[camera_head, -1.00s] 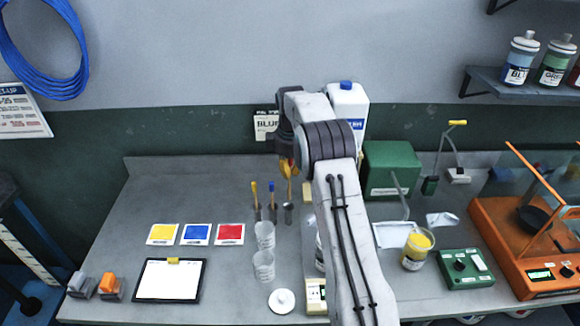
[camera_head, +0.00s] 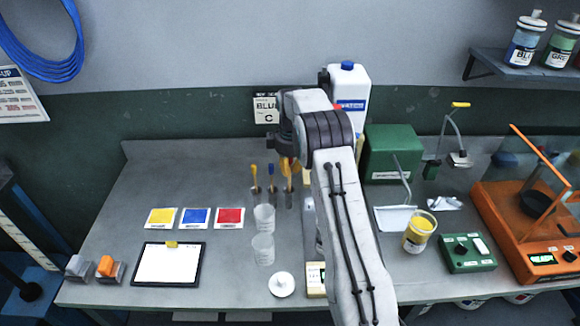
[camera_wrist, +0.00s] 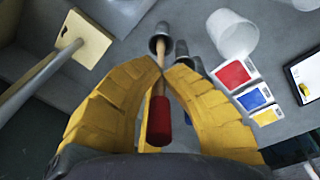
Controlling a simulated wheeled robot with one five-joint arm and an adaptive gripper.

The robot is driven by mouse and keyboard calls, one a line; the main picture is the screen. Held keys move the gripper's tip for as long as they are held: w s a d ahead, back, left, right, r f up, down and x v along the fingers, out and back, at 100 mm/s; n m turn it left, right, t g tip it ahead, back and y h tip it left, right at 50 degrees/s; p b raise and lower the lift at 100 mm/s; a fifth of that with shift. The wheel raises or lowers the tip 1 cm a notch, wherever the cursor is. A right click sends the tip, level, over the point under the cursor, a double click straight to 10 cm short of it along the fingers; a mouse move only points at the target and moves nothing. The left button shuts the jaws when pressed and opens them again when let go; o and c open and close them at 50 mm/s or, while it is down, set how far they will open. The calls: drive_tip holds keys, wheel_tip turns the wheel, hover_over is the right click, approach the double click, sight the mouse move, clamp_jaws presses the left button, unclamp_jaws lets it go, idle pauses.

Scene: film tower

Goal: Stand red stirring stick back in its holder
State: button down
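My gripper (camera_wrist: 168,68) has its yellow fingers closed around the wooden shaft of the red stirring stick, whose red handle (camera_wrist: 159,121) shows between the fingers in the wrist view. A grey metal holder cup (camera_wrist: 160,43) lies straight beyond the fingertips. The stick's far end meets the cup's mouth; how deep it sits cannot be told. In the head view my gripper (camera_head: 289,168) is above the rightmost holder cup (camera_head: 288,201), and my arm hides part of it. To the left, a yellow stick (camera_head: 254,173) and a blue stick (camera_head: 270,172) stand upright in similar holders.
Two clear cups (camera_head: 264,217) stand in front of the holders, with a white lid (camera_head: 281,284) nearer. Colour cards (camera_head: 195,216) and a clipboard (camera_head: 168,264) lie left. A yellow paint jar (camera_head: 419,232) and green box (camera_head: 390,152) are right. The back left bench is clear.

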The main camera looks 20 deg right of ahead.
drive_tip(key=shift+f+b, duration=0.6)
drive_tip(key=shift+f, duration=0.75)
drive_tip(key=c, duration=1.3)
unclamp_jaws()
drive_tip(key=shift+c, duration=0.2)
drive_tip(key=r, duration=0.8)
drive_tip(key=s+r, duration=0.1)
drive_tip(key=r, duration=0.3)
drive_tip(key=shift+a, duration=0.1)
drive_tip(key=shift+r, duration=0.1)
